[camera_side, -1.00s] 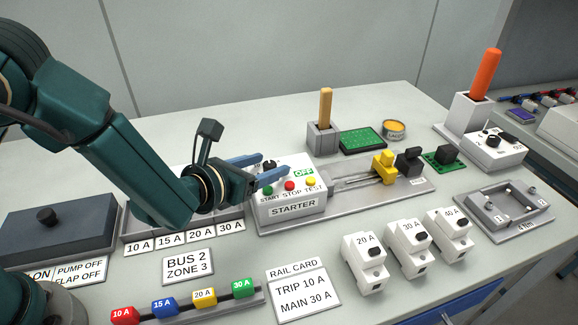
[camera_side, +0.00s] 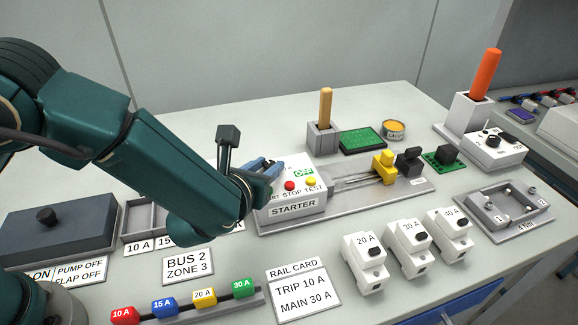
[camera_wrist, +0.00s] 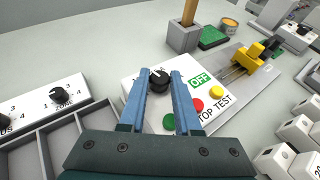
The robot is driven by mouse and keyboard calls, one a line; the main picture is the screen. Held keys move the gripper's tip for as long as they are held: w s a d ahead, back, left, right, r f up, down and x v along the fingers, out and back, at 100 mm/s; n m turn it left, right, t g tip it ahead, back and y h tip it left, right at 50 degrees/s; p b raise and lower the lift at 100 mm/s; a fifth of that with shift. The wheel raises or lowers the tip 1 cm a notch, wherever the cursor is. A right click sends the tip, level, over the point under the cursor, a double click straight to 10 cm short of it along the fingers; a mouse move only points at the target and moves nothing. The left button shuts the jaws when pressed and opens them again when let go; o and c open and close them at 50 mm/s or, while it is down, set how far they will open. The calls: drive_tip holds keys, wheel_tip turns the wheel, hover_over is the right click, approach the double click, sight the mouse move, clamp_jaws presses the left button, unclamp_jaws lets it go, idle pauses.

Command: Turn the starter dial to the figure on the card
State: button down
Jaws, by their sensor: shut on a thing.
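The starter (camera_side: 293,209) is a white sloped box with a green OFF sign, green, red and yellow buttons and a black dial. In the wrist view my gripper (camera_wrist: 162,76) has its two blue fingers on either side of the dial (camera_wrist: 158,80), shut on it. The dial has a white mark near its top; the figures around it are too small or covered to read. In the side view my gripper (camera_side: 264,167) hides the dial. The rail card (camera_side: 303,289) lies in front of the starter and reads TRIP 10 A, MAIN 30 A.
A yellow lever (camera_side: 384,168) and a black block (camera_side: 408,161) stand right of the starter. A wooden-handled tool (camera_side: 326,106) stands in a grey holder behind. White breakers (camera_side: 364,262) stand in front right. A grey compartment tray (camera_side: 141,219) lies left, partly behind my arm.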

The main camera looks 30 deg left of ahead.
drive_tip(key=shift+w+d+n+g+y, duration=0.1)
drive_tip(key=shift+n+g+y, duration=0.05)
drive_tip(key=shift+n+y, duration=0.5)
drive_tip(key=shift+d+n+g+y, duration=0.1)
drive_tip(key=shift+n+g+y, duration=0.05)
drive_tip(key=shift+n+y, duration=0.5)
drive_tip(key=shift+y, duration=0.5)
drive_tip(key=c, duration=0.6)
unclamp_jaws()
drive_tip(key=shift+v, duration=2.6)
